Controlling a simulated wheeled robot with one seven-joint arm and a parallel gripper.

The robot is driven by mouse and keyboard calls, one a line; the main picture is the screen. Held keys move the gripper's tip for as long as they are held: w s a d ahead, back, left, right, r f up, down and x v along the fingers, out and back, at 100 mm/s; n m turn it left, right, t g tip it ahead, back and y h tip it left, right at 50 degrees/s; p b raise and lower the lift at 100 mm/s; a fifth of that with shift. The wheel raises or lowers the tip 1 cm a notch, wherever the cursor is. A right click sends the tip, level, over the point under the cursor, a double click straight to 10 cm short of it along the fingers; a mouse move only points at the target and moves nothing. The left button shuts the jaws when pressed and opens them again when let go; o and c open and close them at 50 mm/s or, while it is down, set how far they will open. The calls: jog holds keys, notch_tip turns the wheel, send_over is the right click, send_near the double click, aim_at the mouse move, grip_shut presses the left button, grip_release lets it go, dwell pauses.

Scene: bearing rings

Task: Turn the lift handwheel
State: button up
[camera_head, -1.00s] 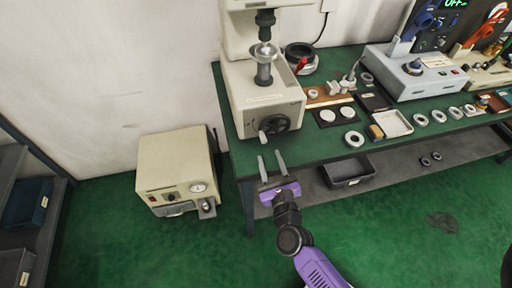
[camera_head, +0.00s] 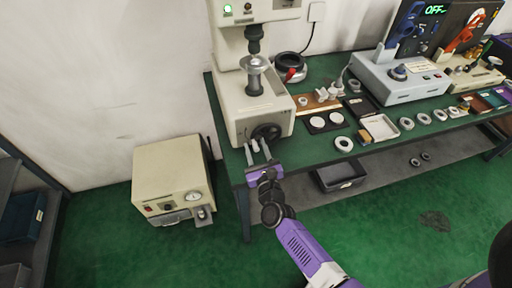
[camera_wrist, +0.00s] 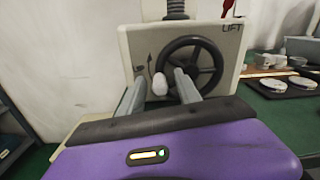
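The lift handwheel (camera_wrist: 208,62) is a black spoked wheel on the front of the cream tester base, under the word LIFT. A pale knob (camera_wrist: 160,85) sticks out at its lower left. In the head view the handwheel (camera_head: 267,131) is partly behind my fingers. My gripper (camera_head: 258,148) points at the wheel from the front, its two grey fingers apart. In the wrist view my gripper (camera_wrist: 160,92) has the knob between its fingers, nearer the left one. A gap shows on the knob's right; I cannot tell whether the left finger touches it.
The tester (camera_head: 243,110) stands at the left end of the green table (camera_head: 350,158). Rings, white discs and trays lie to its right. A cream box with a gauge (camera_head: 172,182) stands on the floor at left. A dark bin (camera_head: 340,177) sits on the lower shelf.

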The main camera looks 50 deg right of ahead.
jog(key=shift+c, duration=0.2)
grip_shut()
